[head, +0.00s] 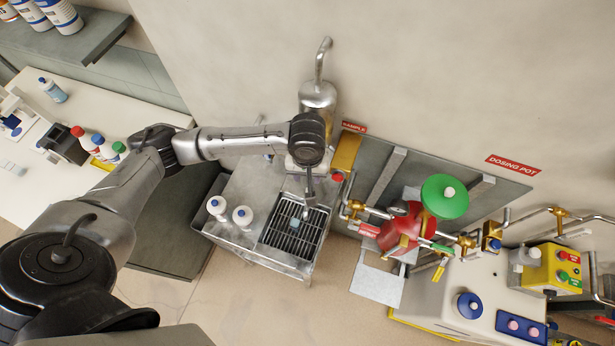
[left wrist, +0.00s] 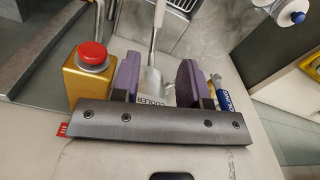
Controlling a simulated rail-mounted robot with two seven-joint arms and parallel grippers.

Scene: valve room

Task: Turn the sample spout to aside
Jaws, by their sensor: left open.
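The sample spout (head: 309,190) is a thin metal tube that comes down from the sample cooler (head: 318,97) and reaches over the grated drain (head: 296,234). In the left wrist view the spout (left wrist: 157,35) runs upward in the picture, with a pale sleeve near the top edge. My left gripper (left wrist: 157,82) is open, with one purple finger on either side of the spout's lower part and the COOLER label. I cannot tell whether either finger touches it. In the head view my left wrist hides the fingers and the spout's root. My right gripper is not in view.
Two white bottles with blue caps (head: 230,212) stand left of the grate. A small bluish item (head: 294,222) lies on the grate. A gold block with a red cap (left wrist: 90,70) is close beside the left finger. The red dosing pot (head: 400,232) and its pipes stand to the right.

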